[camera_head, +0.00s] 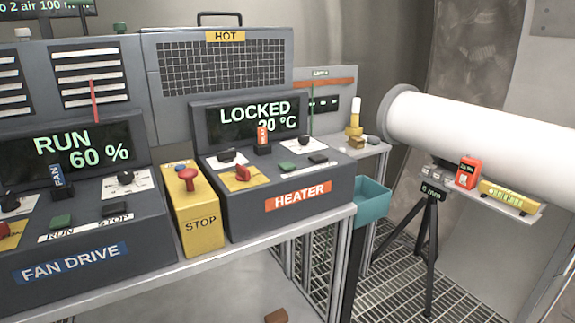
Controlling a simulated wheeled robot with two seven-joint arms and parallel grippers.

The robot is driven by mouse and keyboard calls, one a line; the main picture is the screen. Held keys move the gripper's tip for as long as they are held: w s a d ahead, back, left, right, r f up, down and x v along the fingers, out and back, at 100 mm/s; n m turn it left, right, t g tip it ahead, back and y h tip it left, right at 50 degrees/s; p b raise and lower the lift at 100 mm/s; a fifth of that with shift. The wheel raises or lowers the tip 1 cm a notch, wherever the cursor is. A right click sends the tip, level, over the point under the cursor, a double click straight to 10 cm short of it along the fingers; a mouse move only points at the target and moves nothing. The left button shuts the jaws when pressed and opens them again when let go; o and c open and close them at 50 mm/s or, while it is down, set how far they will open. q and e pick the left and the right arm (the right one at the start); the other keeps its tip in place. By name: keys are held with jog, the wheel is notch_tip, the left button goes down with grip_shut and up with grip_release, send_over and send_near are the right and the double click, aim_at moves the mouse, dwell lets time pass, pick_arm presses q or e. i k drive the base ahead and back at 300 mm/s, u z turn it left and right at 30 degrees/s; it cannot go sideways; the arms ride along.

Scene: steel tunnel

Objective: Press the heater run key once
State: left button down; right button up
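The heater console (275,185) is a dark grey box on the bench with an orange HEATER label (298,196). Its display (252,117) reads LOCKED and 20 °C in green. A small green key (286,167) sits on its sloped top, left of a black key (318,158); I take the green one as the run key, though its lettering is too small to read. A red rotary switch (243,174) on a yellow plate is left of the green key. Neither of my grippers is in view.
A yellow STOP box (193,215) with a red button stands left of the heater console. The fan drive console (75,215), reading RUN 60 %, has its own green key (61,221). An orange-tagged upright lever (262,138) stands behind the heater's keys. A teal bin (371,200) hangs at the right.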

aim_at(288, 167)
jog(key=z, duration=1.55)
jog(key=i, duration=1.85)
jog(key=u, duration=2.6)
jog(key=i, duration=0.35)
